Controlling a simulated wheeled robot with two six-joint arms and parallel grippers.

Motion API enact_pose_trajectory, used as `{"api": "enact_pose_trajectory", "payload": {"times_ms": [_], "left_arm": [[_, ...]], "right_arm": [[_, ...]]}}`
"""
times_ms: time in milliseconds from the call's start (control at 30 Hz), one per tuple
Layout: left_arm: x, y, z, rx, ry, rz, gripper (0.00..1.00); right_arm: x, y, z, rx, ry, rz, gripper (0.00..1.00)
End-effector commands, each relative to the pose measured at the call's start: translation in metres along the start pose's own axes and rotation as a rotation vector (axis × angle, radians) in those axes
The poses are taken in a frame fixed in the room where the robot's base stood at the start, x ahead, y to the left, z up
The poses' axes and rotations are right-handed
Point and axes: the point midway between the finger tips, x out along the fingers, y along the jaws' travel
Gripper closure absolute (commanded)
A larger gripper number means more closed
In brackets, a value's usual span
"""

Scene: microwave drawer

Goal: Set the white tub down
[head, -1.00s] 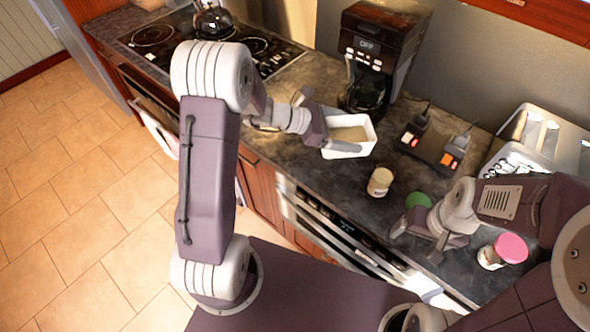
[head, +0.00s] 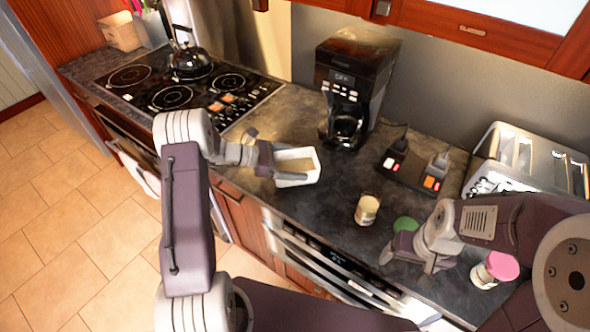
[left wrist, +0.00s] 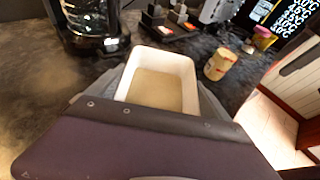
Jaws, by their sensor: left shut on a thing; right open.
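The white tub (head: 297,178) is a small open rectangular container with a tan inside. My left gripper (head: 278,165) is shut on it, with its fingers along the tub's sides. In the left wrist view, the white tub (left wrist: 160,62) sits level between the two fingers of my left gripper (left wrist: 165,85). It is over the dark counter (head: 325,205), in front of the coffee maker. I cannot tell whether its base touches the counter. My right gripper (head: 413,258) is open near the counter's front edge, by a green round thing (head: 405,225).
A black coffee maker (head: 350,85) stands behind the tub. A small jar (head: 367,209) is right of it, and a power strip with plugs (head: 412,172) lies further back. A pink-lidded jar (head: 495,269) stands by my right gripper. The stovetop (head: 190,88) is at left.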

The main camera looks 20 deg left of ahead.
Motion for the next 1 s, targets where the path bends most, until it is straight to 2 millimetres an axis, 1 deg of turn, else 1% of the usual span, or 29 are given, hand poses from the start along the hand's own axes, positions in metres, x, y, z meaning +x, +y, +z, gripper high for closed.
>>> {"api": "enact_pose_trajectory", "payload": {"times_ms": [133,233,300,500,633,667,700,867,967,1000], "left_arm": [[0.009,-0.001,-0.021,-0.004,0.000,-0.002,0.61],[0.014,0.000,-0.033,-0.001,-0.001,-0.001,0.61],[0.015,0.000,-0.036,0.001,-0.001,0.000,0.61],[0.016,0.000,-0.036,0.001,-0.001,0.000,0.61],[0.018,0.000,-0.041,0.001,-0.001,0.000,0.61],[0.017,0.000,-0.040,0.001,0.000,0.000,0.04],[0.017,0.000,-0.039,0.001,0.000,0.000,0.00],[0.017,0.000,-0.039,0.001,0.000,0.000,0.00],[0.015,0.000,-0.033,0.001,0.000,0.000,0.00],[0.011,0.000,-0.036,0.001,0.000,0.002,0.00]], "right_arm": [[-0.006,0.000,-0.001,0.000,0.000,0.000,0.18],[-0.008,0.000,-0.001,0.000,0.000,0.000,0.18],[-0.008,0.000,-0.001,0.000,0.000,0.000,0.18],[-0.007,0.000,-0.001,0.000,0.000,0.000,0.18],[-0.002,0.000,0.000,0.000,0.000,0.000,0.18],[-0.003,0.000,0.000,0.000,0.000,0.000,0.18],[-0.004,0.000,0.000,0.000,0.000,0.000,0.18],[-0.004,0.000,0.000,0.000,0.000,0.000,0.18],[-0.010,0.000,-0.001,0.000,0.000,0.000,0.18],[-0.006,0.000,-0.001,0.000,0.000,0.000,0.18]]}}
